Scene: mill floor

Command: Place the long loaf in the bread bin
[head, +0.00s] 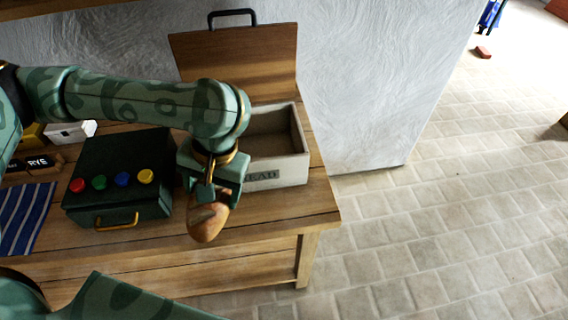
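The bread bin (291,174) is a cream box with dark lettering on its front. It stands at the right end of the wooden table, its wooden lid (240,60) raised at the back. The part of its inside that shows is empty; my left arm hides its left part. My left gripper (207,194) points down in front of the bin's left side. It is shut on the long loaf (207,222), a brown loaf whose near end hangs at the table's front edge. My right gripper is out of the picture; part of my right arm shows at the bottom left.
A dark green box (122,157) with coloured knobs and a brass handle stands left of the gripper. A blue striped cloth (25,217), a RYE block (38,164) and a small white box (71,132) lie further left.

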